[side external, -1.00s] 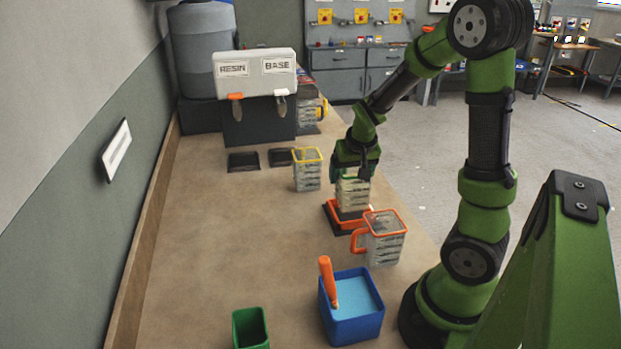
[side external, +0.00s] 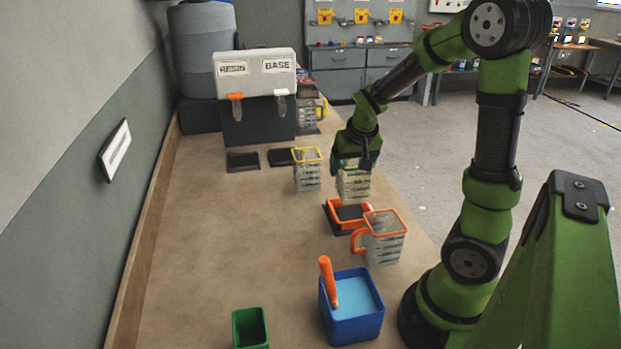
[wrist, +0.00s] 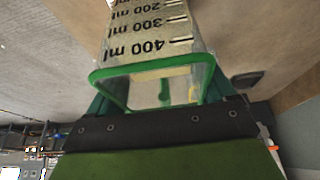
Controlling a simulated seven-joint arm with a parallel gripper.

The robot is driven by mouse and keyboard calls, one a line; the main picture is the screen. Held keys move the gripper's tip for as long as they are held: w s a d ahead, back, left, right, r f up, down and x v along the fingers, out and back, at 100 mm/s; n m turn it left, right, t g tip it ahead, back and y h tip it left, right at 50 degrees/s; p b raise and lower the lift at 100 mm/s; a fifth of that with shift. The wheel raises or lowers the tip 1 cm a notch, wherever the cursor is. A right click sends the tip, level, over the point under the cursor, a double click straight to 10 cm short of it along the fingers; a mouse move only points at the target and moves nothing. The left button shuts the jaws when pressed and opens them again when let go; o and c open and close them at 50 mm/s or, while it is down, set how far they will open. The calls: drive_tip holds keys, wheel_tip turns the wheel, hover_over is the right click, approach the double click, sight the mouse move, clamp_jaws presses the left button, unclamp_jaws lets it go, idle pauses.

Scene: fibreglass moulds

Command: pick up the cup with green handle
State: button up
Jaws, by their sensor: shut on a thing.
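The cup with the green handle (side external: 354,184) is a clear measuring cup with dark scale marks. In the wrist view its green rim and "400 ml" marks (wrist: 150,45) fill the middle, and pale contents seem to show inside. My gripper (side external: 355,160) is shut on this cup near its top and holds it upright, just above and behind the orange-rimmed black scale (side external: 335,217). My fingers hide part of the cup's upper edge and most of the handle.
A clear cup with an orange handle (side external: 384,245) stands close in front of the scale. A yellow-rimmed cup (side external: 307,172) stands to the left. A blue container (side external: 353,318) with an orange-handled tool and a green container (side external: 250,328) are nearer.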

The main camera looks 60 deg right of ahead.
wheel_tip(320, 180, down, 6)
drive_tip(key=o, duration=1.2)
drive_tip(key=shift+o, duration=0.2)
drive_tip(key=shift+f, duration=0.15)
drive_tip(key=s+v, duration=0.1)
drive_tip(key=v, duration=1.6)
drive_tip(key=a+r+n+t+y, duration=0.1)
drive_tip(key=a+n+t+y, duration=0.1)
drive_tip(key=a, duration=0.9)
drive_tip(key=shift+r+n+t+y, duration=0.2)
drive_tip(key=shift+n+t+y, duration=0.2)
drive_tip(key=a, duration=0.2)
drive_tip(key=s+a+n+t+y, duration=0.1)
drive_tip(key=a, duration=0.2)
drive_tip(key=s+a+r+n+y, duration=0.1)
drive_tip(key=a, duration=0.2)
drive_tip(key=shift+a, duration=0.1)
drive_tip(key=c, duration=0.3)
drive_tip(key=shift+a, duration=0.1)
drive_tip(key=shift+c, duration=0.8)
